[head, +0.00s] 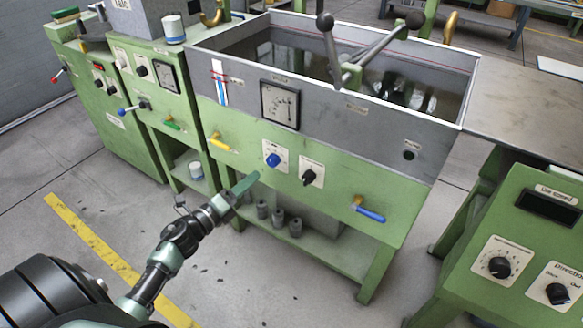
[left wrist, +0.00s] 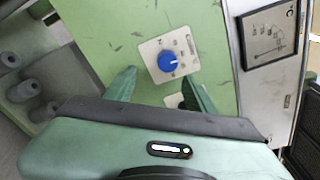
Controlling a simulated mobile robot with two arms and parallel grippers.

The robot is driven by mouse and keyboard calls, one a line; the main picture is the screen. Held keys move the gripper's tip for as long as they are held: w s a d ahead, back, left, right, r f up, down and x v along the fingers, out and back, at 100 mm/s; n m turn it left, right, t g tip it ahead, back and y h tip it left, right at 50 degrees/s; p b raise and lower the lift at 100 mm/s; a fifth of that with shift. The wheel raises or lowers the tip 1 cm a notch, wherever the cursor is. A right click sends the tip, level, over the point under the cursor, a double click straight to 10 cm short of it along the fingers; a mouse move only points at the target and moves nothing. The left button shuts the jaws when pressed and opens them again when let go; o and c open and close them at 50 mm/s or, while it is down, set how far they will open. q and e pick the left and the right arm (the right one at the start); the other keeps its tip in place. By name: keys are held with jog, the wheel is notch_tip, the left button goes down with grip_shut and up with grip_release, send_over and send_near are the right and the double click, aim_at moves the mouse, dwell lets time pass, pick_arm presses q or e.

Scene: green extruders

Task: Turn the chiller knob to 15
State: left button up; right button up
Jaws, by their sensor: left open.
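A round blue knob (head: 273,160) sits on a small white plate on the green front panel of the water tank machine. It also shows in the left wrist view (left wrist: 167,61), with a pale pointer mark toward the right of that picture. The plate's lettering is too small to read. A black knob (head: 308,178) on its own plate is just to the right. My left gripper (head: 248,184) is open and empty, below and left of the blue knob. In the left wrist view, the knob lies beyond the two fingertips (left wrist: 157,79), apart from them. My right gripper is not in view.
A yellow handle (head: 220,143) and a blue-gripped lever (head: 368,211) stick out from the same panel. A dial gauge (head: 280,104) is above the knobs. Grey cylinders (head: 279,217) stand on the shelf below. A control cabinet (head: 520,245) stands at the right.

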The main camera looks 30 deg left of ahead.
aim_at(270, 163)
pick_arm(q)
jog(key=shift+m, duration=0.4)
jog(key=w, duration=0.2)
jog(key=w+d, duration=0.1)
jog(key=w, duration=0.1)
jog(key=w+r, duration=0.1)
jog(key=w, duration=0.1)
jog(key=shift+w+d, duration=0.45)
jog(key=shift+w, duration=0.5)
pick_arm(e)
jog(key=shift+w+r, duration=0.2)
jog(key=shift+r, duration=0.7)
pick_arm(q)
grip_shut()
